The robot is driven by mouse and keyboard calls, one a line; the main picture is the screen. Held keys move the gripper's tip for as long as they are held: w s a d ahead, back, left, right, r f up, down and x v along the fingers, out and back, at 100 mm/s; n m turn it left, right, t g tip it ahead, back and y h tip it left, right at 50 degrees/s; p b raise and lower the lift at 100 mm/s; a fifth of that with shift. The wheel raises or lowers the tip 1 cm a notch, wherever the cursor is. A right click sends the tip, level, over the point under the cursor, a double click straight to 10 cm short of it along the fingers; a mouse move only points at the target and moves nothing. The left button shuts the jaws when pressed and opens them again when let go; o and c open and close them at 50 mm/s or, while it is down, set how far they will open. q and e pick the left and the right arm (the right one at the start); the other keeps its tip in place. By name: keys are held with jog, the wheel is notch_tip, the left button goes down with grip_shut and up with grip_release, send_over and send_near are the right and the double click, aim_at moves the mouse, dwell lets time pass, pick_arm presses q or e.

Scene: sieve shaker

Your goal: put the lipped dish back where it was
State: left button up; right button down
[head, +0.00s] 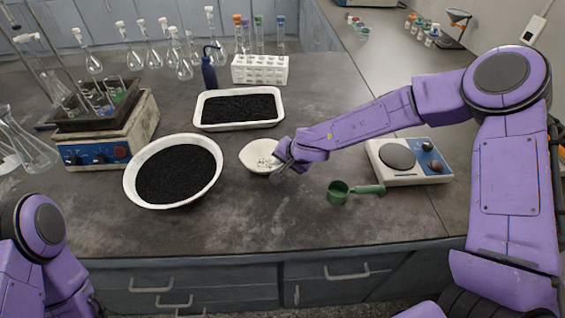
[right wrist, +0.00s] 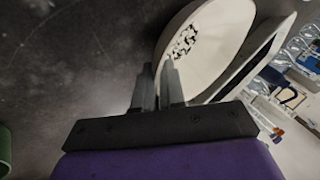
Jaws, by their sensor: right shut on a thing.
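My right gripper (head: 284,162) is shut on the dish's near right rim. In the right wrist view the dish (right wrist: 222,40) looms large and tilted in the picture, its edge at the fingers (right wrist: 157,88). My left arm shows at the lower left, but its gripper is out of view.
A round white bowl (head: 131,178) of black grains stands left of the dish; a white rectangular tray (head: 240,127) of black grains stands behind. A scale (head: 418,178) and green scoop (head: 354,190) lie right. Hot plate and flasks stand left. Bench in front is clear.

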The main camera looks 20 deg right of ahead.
jog(key=c, duration=1.2)
grip_release()
jog(key=shift+r, duration=0.25)
jog(key=p+v, duration=0.3)
jog(key=v, duration=0.8)
jog(key=shift+s+r, duration=0.2)
jog(key=shift+s, duration=0.15)
